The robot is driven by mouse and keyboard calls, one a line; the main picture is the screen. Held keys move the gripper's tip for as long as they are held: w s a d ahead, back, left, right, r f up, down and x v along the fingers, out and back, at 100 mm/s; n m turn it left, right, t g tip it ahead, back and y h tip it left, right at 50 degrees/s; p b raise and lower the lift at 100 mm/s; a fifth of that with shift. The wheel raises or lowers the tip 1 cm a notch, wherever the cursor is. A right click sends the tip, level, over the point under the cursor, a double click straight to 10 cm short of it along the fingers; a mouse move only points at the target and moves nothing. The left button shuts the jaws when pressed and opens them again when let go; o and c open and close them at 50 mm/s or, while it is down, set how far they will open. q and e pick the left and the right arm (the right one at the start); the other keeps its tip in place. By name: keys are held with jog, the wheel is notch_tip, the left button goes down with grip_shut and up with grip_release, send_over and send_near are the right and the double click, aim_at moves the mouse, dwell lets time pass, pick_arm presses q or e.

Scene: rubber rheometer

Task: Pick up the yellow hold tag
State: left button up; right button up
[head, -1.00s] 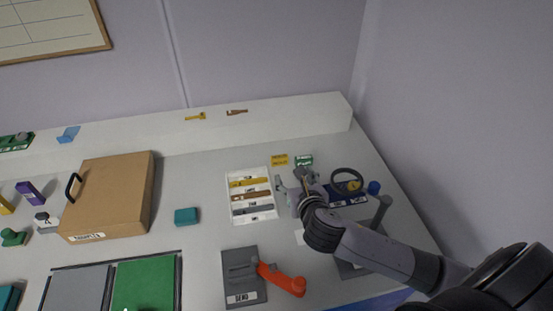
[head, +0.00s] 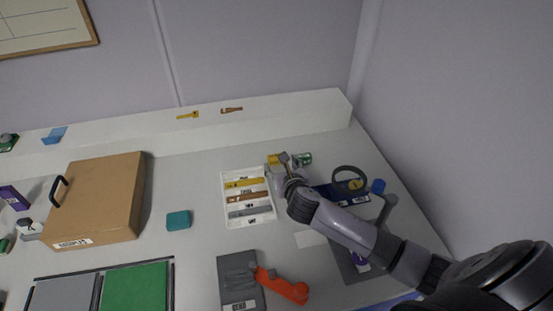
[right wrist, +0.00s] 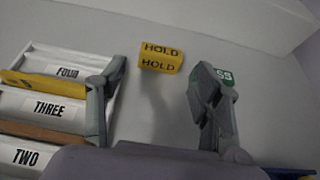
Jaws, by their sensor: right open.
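The yellow hold tag (right wrist: 160,58) reads HOLD on two faces and stands on the table near the back ledge. In the head view the hold tag (head: 273,159) is partly hidden behind my right gripper. My right gripper (head: 282,166) is open and empty. In the right wrist view its two fingers (right wrist: 158,95) are spread wide, with the tag ahead and between them, apart from both. My left gripper is not in view.
A white tray (head: 233,220) with several labelled slots holding coloured pieces lies left of the gripper. A green tag (head: 304,158) stands close on its right. A blue base with a dark ring (head: 349,180) stands farther right. A white ledge (head: 290,112) runs behind.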

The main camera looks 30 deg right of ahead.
jog(key=shift+x, duration=3.75)
jog(key=shift+d, duration=0.1)
jog(key=c, duration=0.7)
